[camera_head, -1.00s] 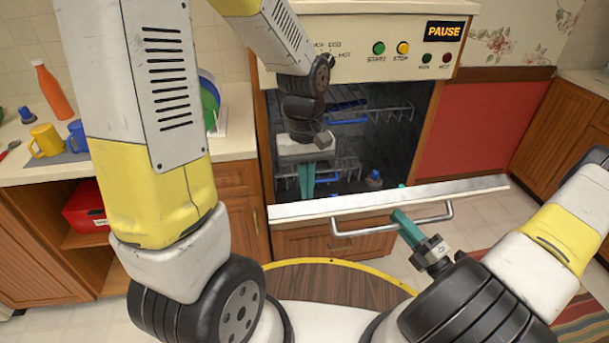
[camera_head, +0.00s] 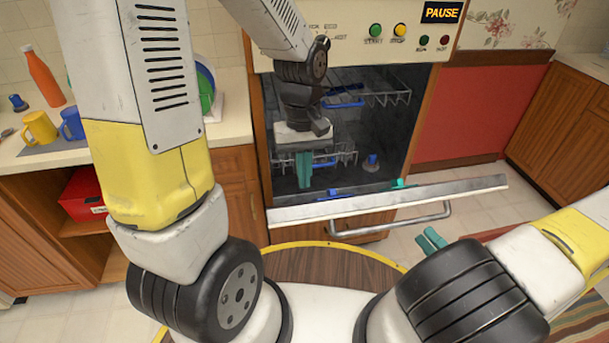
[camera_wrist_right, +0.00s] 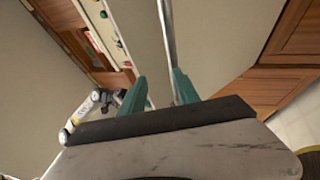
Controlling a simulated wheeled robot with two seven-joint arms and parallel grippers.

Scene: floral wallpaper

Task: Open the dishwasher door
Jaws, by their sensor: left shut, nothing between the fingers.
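The dishwasher door (camera_head: 300,213) is tilted partly open, its top edge leaning out from the dishwasher opening. Its metal bar handle (camera_head: 400,224) runs along the outer face; the bar also shows in the right wrist view (camera_wrist_right: 167,40). My left gripper (camera_head: 304,170) points down with its teal fingers together, in front of the dishwasher interior and behind the door's top edge. My right gripper (camera_head: 432,240) is at the right part of the handle. In the right wrist view its fingers (camera_wrist_right: 160,90) are apart, with the bar between or beside them; contact is unclear.
Racks (camera_head: 345,156) with blue items are inside the dishwasher. The counter (camera_head: 235,125) at left holds an orange bottle (camera_head: 43,76), a yellow mug (camera_head: 40,128) and a blue mug (camera_head: 72,124). The floor (camera_head: 470,205) right of the door is clear.

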